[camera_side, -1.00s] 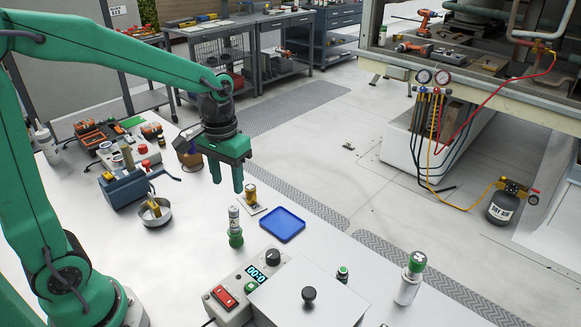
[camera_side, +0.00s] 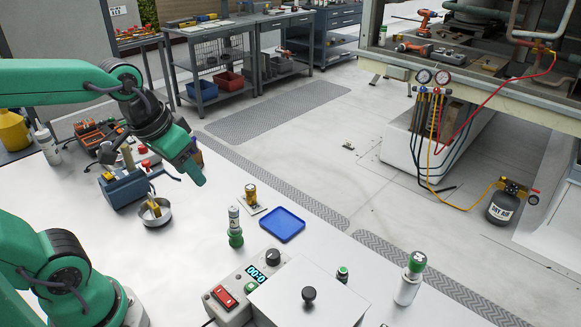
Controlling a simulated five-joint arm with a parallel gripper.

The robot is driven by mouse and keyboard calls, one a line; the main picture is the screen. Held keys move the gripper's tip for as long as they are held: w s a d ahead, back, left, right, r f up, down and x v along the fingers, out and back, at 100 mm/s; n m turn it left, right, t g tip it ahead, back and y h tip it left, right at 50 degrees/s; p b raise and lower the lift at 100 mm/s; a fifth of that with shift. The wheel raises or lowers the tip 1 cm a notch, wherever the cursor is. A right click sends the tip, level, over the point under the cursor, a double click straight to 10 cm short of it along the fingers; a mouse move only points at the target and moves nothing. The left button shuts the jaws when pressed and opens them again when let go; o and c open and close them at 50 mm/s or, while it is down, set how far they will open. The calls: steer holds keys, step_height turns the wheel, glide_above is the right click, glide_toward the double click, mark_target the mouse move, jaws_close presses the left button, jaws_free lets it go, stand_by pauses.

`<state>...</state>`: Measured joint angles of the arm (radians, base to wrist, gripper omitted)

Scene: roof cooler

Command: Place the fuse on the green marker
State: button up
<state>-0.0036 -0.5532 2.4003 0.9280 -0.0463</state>
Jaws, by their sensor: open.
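A small amber-and-dark cylinder (camera_side: 250,193), which looks like the fuse, stands upright on a pale card (camera_side: 255,210) in the middle of the bench. My gripper (camera_side: 197,181) is up and to the left of it, tilted down to the right, open and empty. Its fingers overlap in this view. A slim white-and-grey cylinder (camera_side: 233,216) stands in a green base (camera_side: 236,239) just left of the card. I cannot tell a flat green marker now; the flat green patch seen earlier at the back left of the bench is behind my arm.
A blue tray (camera_side: 282,225) lies right of the card. A control box with a display (camera_side: 257,272) and a white lidded box (camera_side: 310,300) are in front. Bench between bowl and card is clear.

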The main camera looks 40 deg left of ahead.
steer(key=shift+s+r+m+t, duration=0.2)
steer(key=shift+s+t, duration=0.15)
steer(key=shift+s, duration=0.4)
steer(key=shift+s+r+m+t, duration=0.15)
steer(key=shift+s+t, duration=0.2)
steer(key=shift+s, duration=0.35)
